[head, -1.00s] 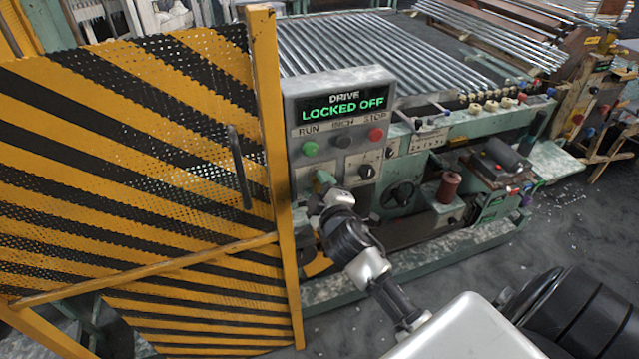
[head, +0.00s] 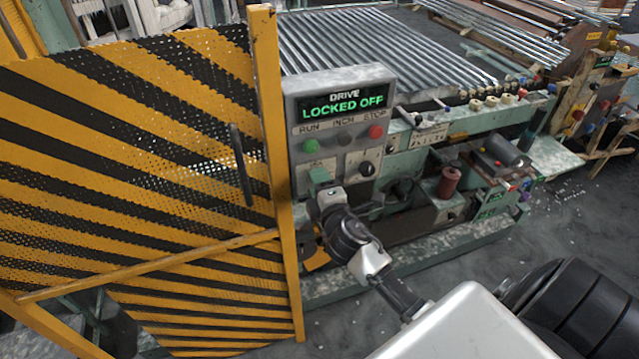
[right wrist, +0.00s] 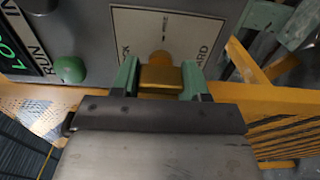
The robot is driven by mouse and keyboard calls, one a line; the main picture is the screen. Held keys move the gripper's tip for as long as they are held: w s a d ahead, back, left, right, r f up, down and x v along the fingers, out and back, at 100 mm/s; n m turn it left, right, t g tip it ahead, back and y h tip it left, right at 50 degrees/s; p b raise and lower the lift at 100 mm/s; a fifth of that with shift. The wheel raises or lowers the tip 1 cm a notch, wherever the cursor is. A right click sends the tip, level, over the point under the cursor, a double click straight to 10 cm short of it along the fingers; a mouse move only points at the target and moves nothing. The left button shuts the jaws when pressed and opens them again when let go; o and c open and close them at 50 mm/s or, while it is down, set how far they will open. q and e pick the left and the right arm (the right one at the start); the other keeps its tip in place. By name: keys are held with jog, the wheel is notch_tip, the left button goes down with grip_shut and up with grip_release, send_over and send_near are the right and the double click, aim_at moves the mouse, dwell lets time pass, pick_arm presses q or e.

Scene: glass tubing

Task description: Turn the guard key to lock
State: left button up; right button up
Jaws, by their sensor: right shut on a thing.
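My right gripper (head: 321,178) is at the lower left of the grey control box (head: 300,85) in the head view. In the right wrist view its two green fingers (right wrist: 160,76) are shut on the brass-yellow guard key (right wrist: 160,80), one on each side. The key stands in front of a white label plate (right wrist: 185,30) whose lettering is partly covered. The gripper hides the key in the head view. My left gripper is not in view.
A yellow-black striped mesh guard (head: 130,180) with a yellow post (head: 272,150) stands close left of the gripper. Green (head: 310,146) and red (head: 375,132) buttons and a black knob (head: 366,169) are on the box.

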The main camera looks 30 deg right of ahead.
dwell(0.3)
jog(key=o, duration=0.9)
jog(key=b+v, duration=0.2)
jog(key=v, duration=0.8)
jog(key=shift+s+a+b, duration=0.2)
jog(key=shift+s+b, duration=0.15)
jog(key=shift+b, duration=0.05)
jog(key=shift+f, duration=0.15)
